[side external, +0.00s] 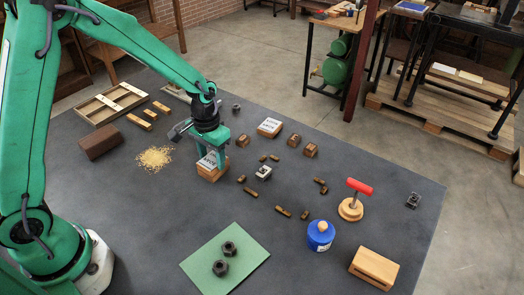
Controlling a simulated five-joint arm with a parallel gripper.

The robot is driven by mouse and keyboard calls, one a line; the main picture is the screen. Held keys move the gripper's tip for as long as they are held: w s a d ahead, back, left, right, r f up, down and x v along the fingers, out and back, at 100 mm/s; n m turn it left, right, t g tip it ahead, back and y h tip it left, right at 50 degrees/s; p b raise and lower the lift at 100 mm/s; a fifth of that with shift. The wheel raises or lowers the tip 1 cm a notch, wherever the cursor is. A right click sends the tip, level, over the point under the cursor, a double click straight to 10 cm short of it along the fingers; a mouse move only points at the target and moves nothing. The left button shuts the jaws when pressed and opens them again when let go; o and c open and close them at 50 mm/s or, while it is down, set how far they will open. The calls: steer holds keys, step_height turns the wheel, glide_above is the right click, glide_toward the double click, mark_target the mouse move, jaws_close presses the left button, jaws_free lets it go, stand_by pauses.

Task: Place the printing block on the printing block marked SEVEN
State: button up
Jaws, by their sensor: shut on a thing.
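My gripper (210,156) points down at the middle left of the mat, its green fingers closed on a wooden printing block (212,174) with a pale, printed top. I cannot tell whether this block touches the mat or hangs just above it. Another wooden printing block (270,127) with a white printed top lies flat, apart from my gripper, behind it and to the right. The lettering on both is too small to read, so I cannot tell which is marked SEVEN. The fingers hide part of the held block.
Small wooden pieces (250,192) and a small whitish metal item (263,173) lie right of my gripper. Yellow grains (155,158) and a brown block (100,142) lie left. A red-handled stamp (351,207), blue pot (320,236) and green sheet (225,276) are nearer the front.

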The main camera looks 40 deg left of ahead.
mark_target(212, 160)
steer(key=o, duration=1)
steer(key=shift+r, duration=0.1)
step_height(212, 160, up, 12)
steer(key=shift+s+r, duration=0.1)
steer(key=shift+r, duration=0.05)
stand_by(0.5)
steer(key=s+a+r+t, duration=0.1)
steer(key=s+r, duration=0.3)
steer(key=s, duration=0.5)
steer(key=s+a+r+t, duration=0.2)
steer(key=s+r+t, duration=0.2)
steer(key=s, duration=0.5)
steer(key=shift+s+a+r+t, duration=0.2)
steer(key=shift+a+r+t, duration=0.1)
steer(key=shift+r, duration=0.25)
